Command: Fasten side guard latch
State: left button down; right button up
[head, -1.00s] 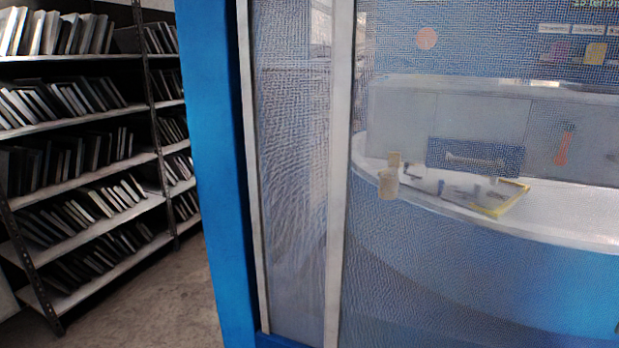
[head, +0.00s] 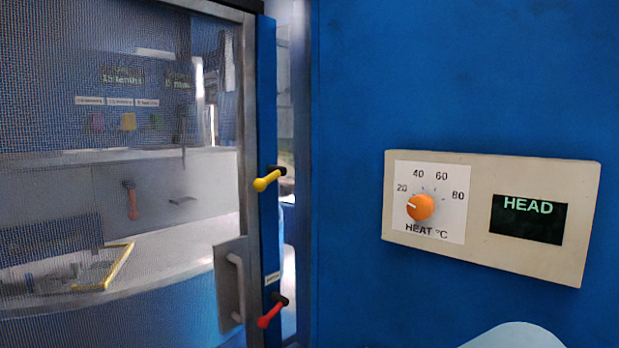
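The mesh guard (head: 120,225) fills the left of the head view, in a grey metal frame (head: 248,120). A grey pull handle (head: 236,288) is on its lower right edge. Beside that edge is a narrow blue post (head: 267,120). A yellow lever (head: 267,180) sits on the post, tilted with its knob down to the left. A red lever (head: 271,312) sits lower, tilted the same way. I cannot tell which lever is the latch, or whether it is engaged. Neither gripper shows in this view.
A blue panel (head: 450,80) fills the right. It carries a beige control box (head: 480,240) with an orange heat knob (head: 420,207) and a display (head: 528,218) reading "HEAD". A narrow bright gap lies between post and panel. A yellow-edged frame (head: 118,268) shows behind the mesh.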

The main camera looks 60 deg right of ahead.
aim_at(275, 172)
jog(key=z, duration=1.8)
jog(key=i+l+u, duration=0.1)
jog(key=i, duration=0.3)
